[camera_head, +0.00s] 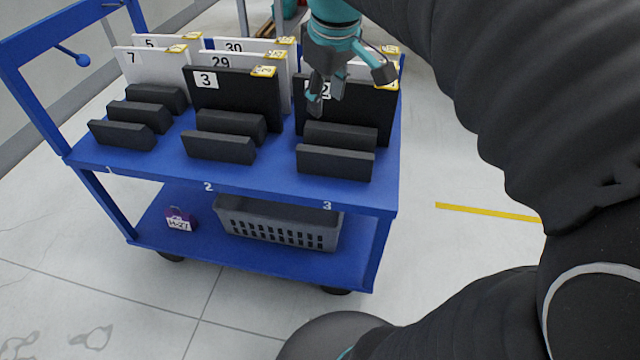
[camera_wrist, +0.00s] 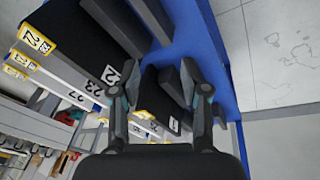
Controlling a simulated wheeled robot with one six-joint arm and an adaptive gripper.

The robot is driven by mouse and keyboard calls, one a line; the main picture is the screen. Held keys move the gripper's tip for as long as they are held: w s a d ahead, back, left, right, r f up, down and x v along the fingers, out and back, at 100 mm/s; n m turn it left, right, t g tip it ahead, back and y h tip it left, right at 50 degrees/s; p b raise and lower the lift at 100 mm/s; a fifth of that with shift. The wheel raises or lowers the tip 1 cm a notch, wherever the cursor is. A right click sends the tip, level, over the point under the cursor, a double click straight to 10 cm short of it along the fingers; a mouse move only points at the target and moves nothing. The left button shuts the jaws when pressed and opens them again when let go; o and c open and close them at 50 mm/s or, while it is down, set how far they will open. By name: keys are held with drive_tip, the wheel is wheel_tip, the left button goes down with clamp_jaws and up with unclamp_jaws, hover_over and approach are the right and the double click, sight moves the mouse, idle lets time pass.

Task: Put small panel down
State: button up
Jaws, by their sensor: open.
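Two black panels stand upright on the blue cart's top: one marked 3 (camera_head: 240,95) in the middle row and one whose partly hidden label reads 2 (camera_head: 365,112) in the right row. Which one the task calls the small panel I cannot tell. My gripper (camera_head: 348,88) is over the right row, its fingers partly in front of the panel marked 2. In the wrist view my gripper (camera_wrist: 157,68) has its fingers spread apart, with nothing seen clamped between them. A dark panel (camera_wrist: 75,32) lies left of the fingers there; contact is unclear.
The blue cart (camera_head: 270,182) carries black slotted supports (camera_head: 335,162) in three rows. White panels (camera_head: 150,65) stand behind. Floor right of the cart is clear.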

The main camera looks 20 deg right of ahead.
drive_tip(key=s+a+f+m+t, duration=0.2)
drive_tip(key=s+a+f+m, duration=0.3)
drive_tip(key=s+f, duration=0.5)
drive_tip(key=s, duration=0.3)
drive_tip(key=shift+s+a+t, duration=0.2)
drive_tip(key=shift+s+t, duration=0.05)
drive_tip(key=shift+t, duration=0.05)
